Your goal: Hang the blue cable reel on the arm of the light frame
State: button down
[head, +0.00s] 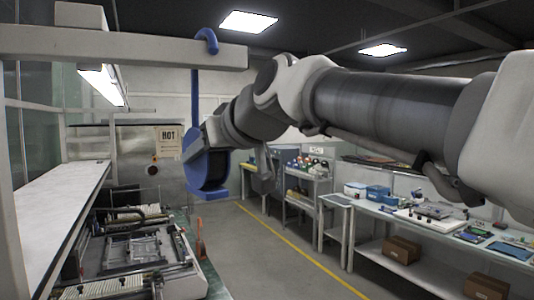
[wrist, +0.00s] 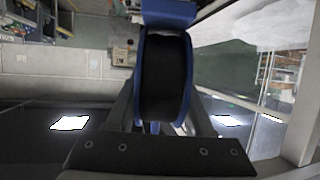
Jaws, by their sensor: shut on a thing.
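The blue cable reel (head: 206,170), wound with black cable, hangs below the light frame's arm (head: 150,50) in the head view. Its blue hook (head: 207,38) curves over the top of the arm near the arm's right end. I cannot tell whether the hook bears on it. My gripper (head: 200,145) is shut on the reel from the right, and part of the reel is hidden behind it. In the wrist view the reel (wrist: 163,78) sits between the two fingers (wrist: 160,110), its black winding between blue flanges. The hook is mostly hidden there.
A white shelf (head: 50,200) runs along the left, beside a bench with trays and machinery (head: 135,250). Workbenches (head: 430,225) with boxes and parts stand at the right. The floor aisle (head: 275,260) between them is clear.

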jog(key=shift+r, duration=0.1)
jog(key=shift+c, duration=1.4)
grip_release()
jog(key=shift+o, duration=0.4)
jog(key=shift+f, duration=0.2)
jog(key=b+v, duration=0.3)
jog(key=v, duration=1.5)
jog(key=s+d+f+m+g+h, duration=0.1)
jog(key=d+f, duration=0.4)
jog(key=f, duration=0.8)
jog(key=s+d+f+m+g+h, duration=0.1)
jog(key=s+d+f+m+h, duration=0.3)
jog(key=f, duration=0.9)
jog(key=s+d+f+m+g+h, duration=0.2)
jog(key=d+f, duration=0.5)
jog(key=f, duration=0.7)
jog(key=shift+s+d+m+h, duration=0.5)
jog(key=shift+m+h, duration=0.3)
jog(key=shift+h, duration=0.3)
jog(key=shift+a+f, duration=0.1)
